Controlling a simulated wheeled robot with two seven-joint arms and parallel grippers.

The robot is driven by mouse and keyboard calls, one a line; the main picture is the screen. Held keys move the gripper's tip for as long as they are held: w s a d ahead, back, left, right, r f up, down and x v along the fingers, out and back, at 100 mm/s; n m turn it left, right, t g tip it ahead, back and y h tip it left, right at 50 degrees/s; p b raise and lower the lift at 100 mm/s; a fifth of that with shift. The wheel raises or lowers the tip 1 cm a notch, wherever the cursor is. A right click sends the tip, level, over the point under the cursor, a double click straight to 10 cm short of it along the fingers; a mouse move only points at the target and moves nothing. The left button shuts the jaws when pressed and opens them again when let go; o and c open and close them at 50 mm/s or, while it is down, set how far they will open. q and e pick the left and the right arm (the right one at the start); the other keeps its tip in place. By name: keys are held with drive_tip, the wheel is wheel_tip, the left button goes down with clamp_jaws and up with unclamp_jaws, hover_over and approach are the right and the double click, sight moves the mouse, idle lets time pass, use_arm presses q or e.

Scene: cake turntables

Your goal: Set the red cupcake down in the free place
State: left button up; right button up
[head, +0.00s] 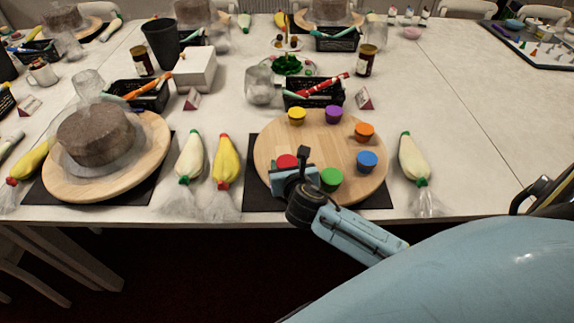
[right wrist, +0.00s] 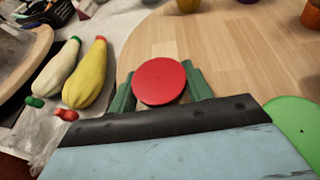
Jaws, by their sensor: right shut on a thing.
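The red cupcake (right wrist: 160,81) is held between the green fingers of my right gripper (right wrist: 158,92) in the right wrist view. In the head view the red cupcake (head: 287,161) shows at the left front part of the round wooden turntable (head: 320,155), partly hidden by my right gripper (head: 283,165). I cannot tell whether it touches the board. Yellow (head: 297,116), purple (head: 333,114), orange (head: 364,131), blue (head: 367,161) and green (head: 331,179) cupcakes stand around the turntable's edge. The middle and left edge of the board are bare. My left gripper is not in view.
Yellow (head: 226,162) and cream (head: 190,158) piping bags lie left of the turntable; another cream bag (head: 413,160) lies right. A black basket (head: 313,94) stands behind. A second turntable (head: 150,165) with a brown cake is at left.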

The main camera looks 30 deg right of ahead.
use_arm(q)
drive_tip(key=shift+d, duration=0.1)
use_arm(e)
drive_tip(key=o, duration=1)
drive_tip(key=shift+f, duration=0.1)
drive_tip(key=shift+c, duration=0.2)
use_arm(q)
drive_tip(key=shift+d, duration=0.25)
use_arm(e)
drive_tip(key=shift+r, duration=0.2)
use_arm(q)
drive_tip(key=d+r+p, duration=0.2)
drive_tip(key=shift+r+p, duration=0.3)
use_arm(e)
drive_tip(key=v, duration=1.2)
drive_tip(key=shift+f, duration=0.1)
